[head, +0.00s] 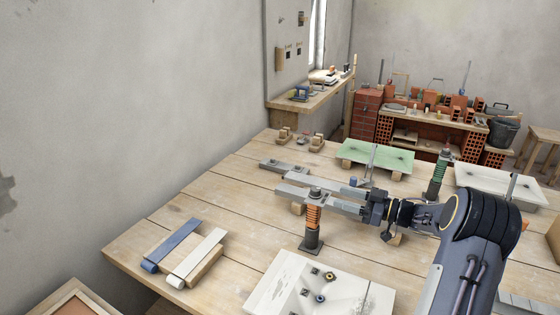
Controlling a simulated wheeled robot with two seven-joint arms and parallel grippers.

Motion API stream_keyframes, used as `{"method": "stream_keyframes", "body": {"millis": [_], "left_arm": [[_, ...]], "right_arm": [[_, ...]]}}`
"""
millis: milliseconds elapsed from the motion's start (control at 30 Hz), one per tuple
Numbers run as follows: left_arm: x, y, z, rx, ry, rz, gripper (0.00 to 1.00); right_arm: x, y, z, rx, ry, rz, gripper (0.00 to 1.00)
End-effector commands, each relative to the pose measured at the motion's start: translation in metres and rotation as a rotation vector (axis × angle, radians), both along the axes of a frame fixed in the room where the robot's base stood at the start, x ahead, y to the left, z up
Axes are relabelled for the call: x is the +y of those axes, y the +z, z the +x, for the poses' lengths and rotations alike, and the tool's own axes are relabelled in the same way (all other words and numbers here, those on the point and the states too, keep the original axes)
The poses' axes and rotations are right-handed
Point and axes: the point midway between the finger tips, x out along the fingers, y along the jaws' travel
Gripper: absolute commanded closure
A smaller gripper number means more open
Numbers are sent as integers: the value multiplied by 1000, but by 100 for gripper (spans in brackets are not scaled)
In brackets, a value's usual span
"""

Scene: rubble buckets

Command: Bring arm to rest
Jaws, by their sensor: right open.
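My right arm comes in from the lower right, and its gripper (287,184) reaches left over the wooden table (245,185). Its two long grey fingers are apart. A post with an orange spring and dark base (313,222) stands upright on the table under the fingers. Its top shows near the gap between them; I cannot tell whether they touch it. I see no object held. My left gripper is not in view.
A white board with small fittings (275,287) lies at the front. Blue (176,241) and white (200,252) strips lie at the left. A green panel (376,156), a dark-based green-spring post (437,178) and a pale tray (499,183) are behind. The table's left-middle is clear.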

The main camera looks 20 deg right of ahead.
Motion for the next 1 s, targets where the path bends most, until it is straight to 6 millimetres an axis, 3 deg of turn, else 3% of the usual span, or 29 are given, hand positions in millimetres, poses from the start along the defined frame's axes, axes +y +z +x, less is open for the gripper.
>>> {"method": "stream_keyframes", "body": {"millis": [167, 267, 333, 400, 467, 567, 667, 833, 1000], "left_arm": [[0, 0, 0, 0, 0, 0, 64], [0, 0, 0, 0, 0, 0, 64], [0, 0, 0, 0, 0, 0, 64], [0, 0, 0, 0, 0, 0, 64], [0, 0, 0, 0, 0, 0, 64], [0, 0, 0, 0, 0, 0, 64], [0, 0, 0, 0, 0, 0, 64], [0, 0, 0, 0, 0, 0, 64], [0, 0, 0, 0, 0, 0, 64]], "right_arm": [[0, 10, 5, -15, -34, -11, 50], [0, 42, 18, -55, -159, -42, 50], [-1, 76, 27, -83, -306, -65, 50], [-3, 108, 27, -83, -478, -79, 50], [-3, 129, 17, -49, -621, -78, 50], [4, 142, -14, 72, -808, -57, 50], [27, 129, -61, 265, -915, -27, 50], [97, 74, -154, 648, -883, 7, 50], [171, 26, -235, 936, -703, 2, 50]]}}
